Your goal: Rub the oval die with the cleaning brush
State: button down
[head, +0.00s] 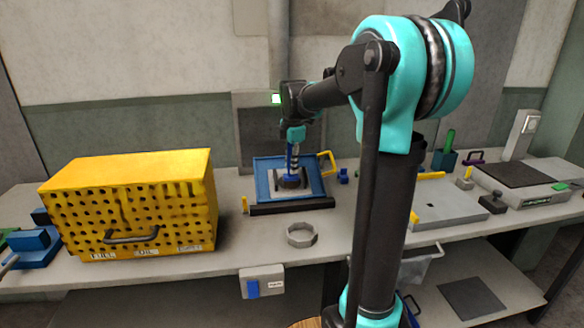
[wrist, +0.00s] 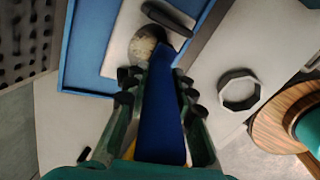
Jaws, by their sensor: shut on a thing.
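My gripper (wrist: 157,85) is shut on the blue handle of the cleaning brush (wrist: 163,125), which runs away from the wrist camera toward a blue-rimmed tray (wrist: 75,70). In the head view the brush (head: 293,158) stands roughly upright over the tray (head: 263,180), its low end by dark shapes on a pale plate. In the wrist view a dark rounded oblong, apparently the oval die (wrist: 168,17), lies on the plate just beyond the fingers. A speckled beige round piece (wrist: 143,47) sits at the brush's far end; I cannot tell if it is bristles or another die. Contact with the oval die is unclear.
A yellow perforated box (head: 130,205) stands left of the tray. An octagonal ring (head: 301,235) lies in front of it, and a yellow bracket (head: 327,160) stands at its right. My arm hides part of the bench's middle. Bare bench surrounds the ring.

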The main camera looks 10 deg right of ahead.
jog(key=w+r, duration=0.3)
jog(key=w, duration=0.2)
jog(key=shift+w, duration=0.15)
dwell(0.4)
jog(key=shift+f, duration=0.1)
jog(key=shift+s+f, duration=0.6)
jog(key=shift+s, duration=0.5)
jog(key=shift+s+f, duration=0.6)
jog(key=shift+s, duration=0.5)
jog(key=shift+s+f, duration=0.6)
jog(key=shift+s, duration=0.5)
jog(key=shift+r, duration=0.15)
jog(key=shift+s+r, duration=0.5)
jog(key=shift+r, duration=0.35)
jog(key=shift+s+r, duration=0.5)
jog(key=shift+r, duration=0.3)
jog(key=shift+s+r, duration=0.5)
jog(key=shift+r, duration=0.35)
